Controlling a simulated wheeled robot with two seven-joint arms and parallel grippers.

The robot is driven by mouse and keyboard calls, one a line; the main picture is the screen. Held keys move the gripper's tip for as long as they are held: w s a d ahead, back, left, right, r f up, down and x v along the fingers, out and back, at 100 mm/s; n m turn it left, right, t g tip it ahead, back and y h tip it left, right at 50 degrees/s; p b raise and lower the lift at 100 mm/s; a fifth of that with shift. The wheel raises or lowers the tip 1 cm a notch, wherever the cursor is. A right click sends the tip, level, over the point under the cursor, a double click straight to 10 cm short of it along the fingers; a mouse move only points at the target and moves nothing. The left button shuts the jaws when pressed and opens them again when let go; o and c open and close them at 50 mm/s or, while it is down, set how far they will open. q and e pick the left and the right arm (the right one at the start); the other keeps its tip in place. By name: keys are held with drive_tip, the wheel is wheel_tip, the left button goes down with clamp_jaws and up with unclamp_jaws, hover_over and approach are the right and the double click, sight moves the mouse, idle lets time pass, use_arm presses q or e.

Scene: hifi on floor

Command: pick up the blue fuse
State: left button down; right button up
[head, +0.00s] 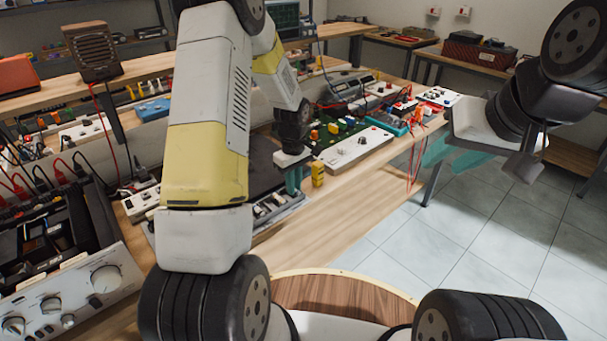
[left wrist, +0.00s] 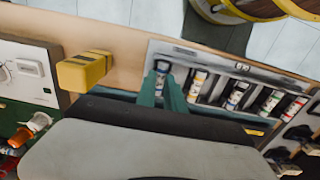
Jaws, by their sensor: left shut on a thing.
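My left gripper (head: 293,178) reaches down over the fuse tray (head: 285,212) near the front edge of the bench. In the left wrist view its teal fingers (left wrist: 170,92) are shut at the leftmost slot of the fuse tray (left wrist: 215,58), on a small fuse with a blue marking (left wrist: 162,66). The fingers hide most of that fuse, and I cannot tell whether it is clear of its slot. Several other fuses (left wrist: 236,95) with coloured bands stand in the slots to its right. My right gripper (head: 438,150) hangs over the floor beyond the bench edge; its finger gap is unclear.
A yellow block (head: 318,174) stands close beside the left gripper and shows in the left wrist view (left wrist: 85,70). A white panel with a green circuit board (head: 353,150) lies behind it. An amplifier (head: 75,285) fills the left front. Red cables hang by the right edge.

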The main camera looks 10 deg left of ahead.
use_arm(q)
drive_tip(key=shift+r, duration=0.15)
drive_tip(key=shift+r, duration=0.65)
wheel_tip(320, 180, up, 2)
drive_tip(key=shift+r, duration=0.15)
drive_tip(key=s+d, duration=0.2)
drive_tip(key=s, duration=0.5)
drive_tip(key=s+d+r, duration=0.1)
drive_tip(key=s+d, duration=0.2)
drive_tip(key=s, duration=0.5)
drive_tip(key=shift+d, duration=0.3)
drive_tip(key=shift+r, duration=0.1)
wheel_tip(320, 180, up, 7)
drive_tip(key=shift+r, duration=0.2)
drive_tip(key=shift+w, duration=0.1)
